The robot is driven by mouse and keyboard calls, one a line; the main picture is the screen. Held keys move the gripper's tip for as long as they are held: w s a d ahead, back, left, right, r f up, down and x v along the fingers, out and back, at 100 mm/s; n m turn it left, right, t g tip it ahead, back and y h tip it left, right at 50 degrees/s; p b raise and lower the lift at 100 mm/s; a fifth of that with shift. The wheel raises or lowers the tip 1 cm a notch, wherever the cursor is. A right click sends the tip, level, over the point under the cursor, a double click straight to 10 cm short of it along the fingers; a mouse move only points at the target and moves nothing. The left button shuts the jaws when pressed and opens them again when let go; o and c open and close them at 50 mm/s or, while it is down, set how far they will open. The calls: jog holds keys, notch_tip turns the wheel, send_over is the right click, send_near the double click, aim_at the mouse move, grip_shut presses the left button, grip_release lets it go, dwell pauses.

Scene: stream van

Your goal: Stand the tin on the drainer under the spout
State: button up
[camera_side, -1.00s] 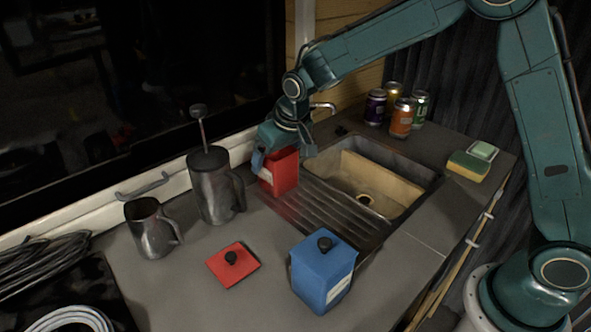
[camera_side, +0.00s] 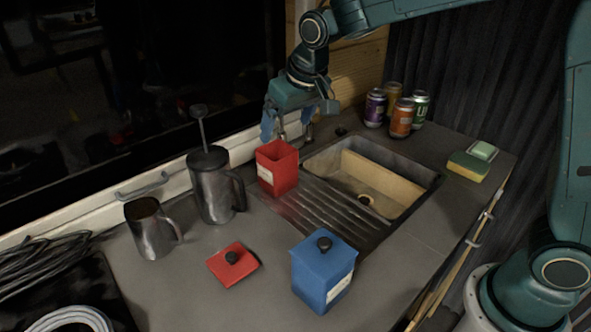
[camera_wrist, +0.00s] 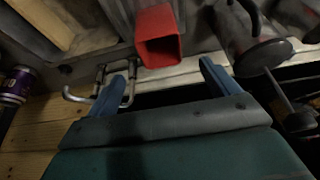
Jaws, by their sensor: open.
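The red tin (camera_side: 278,170) stands upright and open-topped on the back left end of the ridged drainer (camera_side: 330,216), left of the sink basin. Its pale label faces the front left. My gripper (camera_side: 288,125) is open and empty, above and behind the tin. In the wrist view, the red tin (camera_wrist: 158,38) shows beyond and between the spread blue fingers of my gripper (camera_wrist: 172,66), not held. The metal tap with its spout (camera_wrist: 105,88) is left of the tin there; its spout is mostly hidden by my gripper in the side view.
A red lid (camera_side: 233,264) and a blue lidded tin (camera_side: 323,275) stand in front. A French press (camera_side: 212,188) and steel jug (camera_side: 150,230) are to the left. Several cans (camera_side: 401,118) are behind the basin (camera_side: 385,185); a sponge (camera_side: 468,167) is at right.

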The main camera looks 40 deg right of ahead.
jog(key=shift+s+r, duration=0.1)
dwell(0.4)
jog(key=s+d+r, duration=0.3)
jog(key=s, duration=0.4)
jog(key=s+d+r, duration=0.3)
jog(key=s, duration=0.5)
jog(key=s+d+f, duration=0.1)
jog(key=s, duration=0.6)
jog(key=s+d+f+t, duration=0.1)
jog(key=s+d, duration=0.1)
jog(key=s, duration=0.6)
jog(key=shift+f, duration=0.25)
